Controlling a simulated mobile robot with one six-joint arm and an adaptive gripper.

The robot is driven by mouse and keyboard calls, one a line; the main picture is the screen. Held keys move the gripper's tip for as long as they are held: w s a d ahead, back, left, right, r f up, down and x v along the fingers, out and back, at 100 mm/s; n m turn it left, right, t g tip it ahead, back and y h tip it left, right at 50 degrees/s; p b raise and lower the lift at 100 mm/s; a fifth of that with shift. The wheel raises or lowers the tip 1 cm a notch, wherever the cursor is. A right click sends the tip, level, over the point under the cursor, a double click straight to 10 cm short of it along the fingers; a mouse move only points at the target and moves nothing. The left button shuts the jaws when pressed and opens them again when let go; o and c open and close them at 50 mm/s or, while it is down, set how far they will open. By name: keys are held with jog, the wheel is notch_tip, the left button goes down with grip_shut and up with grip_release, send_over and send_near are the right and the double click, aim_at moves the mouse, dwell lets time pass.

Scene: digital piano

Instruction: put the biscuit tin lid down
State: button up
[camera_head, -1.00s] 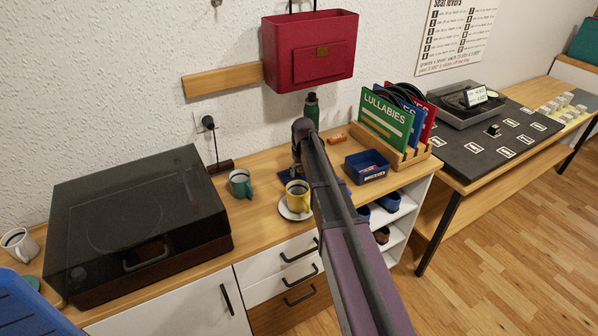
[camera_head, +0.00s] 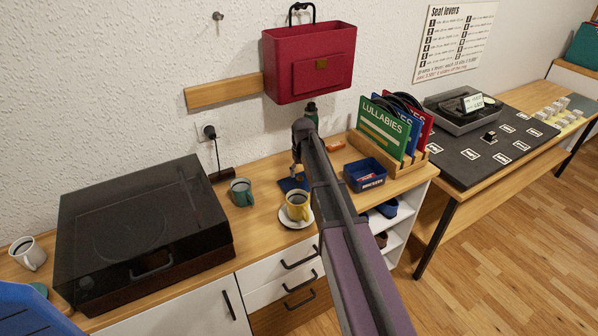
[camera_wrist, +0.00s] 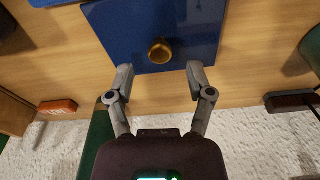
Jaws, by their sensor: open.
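The biscuit tin lid is a flat blue square with a round gold knob. In the wrist view the lid (camera_wrist: 195,35) lies over the wooden top with its knob between and just beyond my fingertips. My gripper (camera_wrist: 160,72) is open, one finger on each side, with clear space between fingers and knob. In the head view the lid (camera_head: 288,185) shows on the counter, partly hidden by my arm; my gripper (camera_head: 297,165) is mostly hidden there. The open blue tin (camera_head: 364,174) stands to the right of the lid.
A yellow mug (camera_head: 298,205) on a saucer stands close in front of the lid. A teal mug (camera_head: 241,192) is to its left. A green bottle (camera_head: 312,113) and orange block (camera_head: 335,143) are behind. A record rack (camera_head: 390,150) stands right, a turntable (camera_head: 140,235) left.

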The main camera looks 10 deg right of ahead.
aim_at(302, 186)
notch_tip(302, 186, up, 8)
jog(key=s+p, duration=0.1)
jog(key=p, duration=0.6)
jog(key=shift+d, duration=0.15)
dwell(0.6)
jog(key=s+a+m+g, duration=0.1)
jog(key=s+m, duration=0.1)
jog(key=s, duration=2.4)
jog(key=shift+s+a, duration=0.15)
jog(key=shift+s, duration=0.25)
jog(key=shift+c, duration=0.8)
jog(key=shift+a, duration=0.15)
